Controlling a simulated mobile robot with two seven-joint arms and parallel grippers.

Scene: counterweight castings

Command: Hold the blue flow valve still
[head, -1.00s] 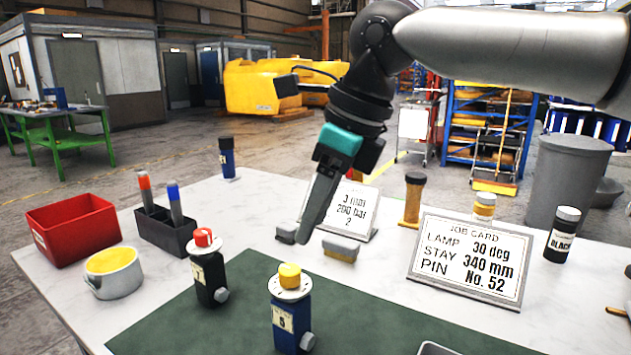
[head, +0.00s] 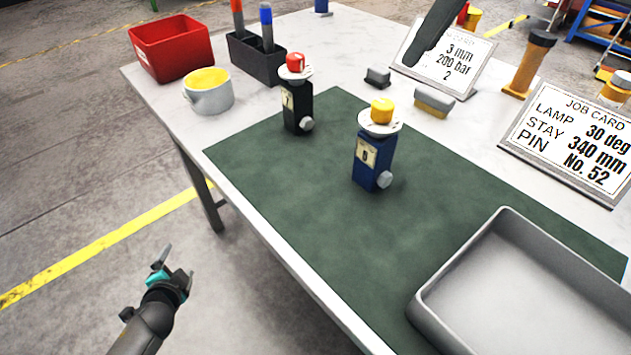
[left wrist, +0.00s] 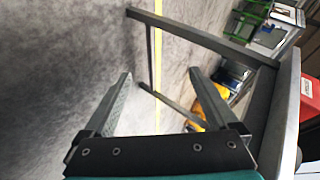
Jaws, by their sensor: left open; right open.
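The blue flow valve (head: 373,162) stands upright on the green mat (head: 290,190), with a yellow knob (head: 381,110) on a white dial, a label and a grey side fitting. My left gripper (head: 168,262) is open and empty over the floor, left of and below the table edge, well apart from the valve. Its two fingers (left wrist: 160,78) show spread with nothing between them in the left wrist view; the valve is not seen there. My right gripper (head: 432,32) is open, only partly seen at the top edge, above the sign and apart from the valve.
A black valve (head: 297,106) with a red knob stands left of the blue one. A grey tray (head: 468,262) lies at right front. Behind are a brush (head: 434,101), a sign (head: 480,65) and a job card (head: 575,140). The mat's front left is clear.

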